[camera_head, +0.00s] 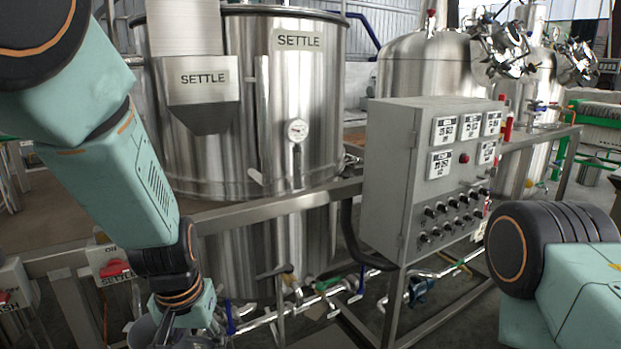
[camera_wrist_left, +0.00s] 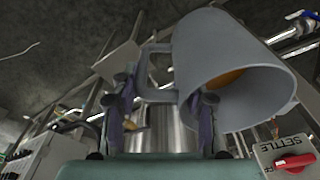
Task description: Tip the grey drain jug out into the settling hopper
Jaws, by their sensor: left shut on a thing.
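The grey drain jug (camera_wrist_left: 215,50) fills the upper right of the left wrist view, its open mouth towards the lower right with something orange inside. My left gripper (camera_wrist_left: 163,105) is shut on the jug's handle. In the head view my left gripper (camera_head: 165,322) is low at the bottom left, with part of the grey jug (camera_head: 143,330) beside it, mostly hidden and cut off by the frame. The settling hopper (camera_head: 204,94), a steel chute labelled SETTLE, is on the front of the steel tank, well above the gripper. My right gripper is out of view.
The SETTLE tank (camera_head: 290,90) stands behind a steel frame rail (camera_head: 270,207). A grey control box (camera_head: 395,180) stands right of it. Pipes and valves (camera_head: 300,305) run low along the frame. A red-handled SETTLE valve box (camera_wrist_left: 285,158) is near the jug.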

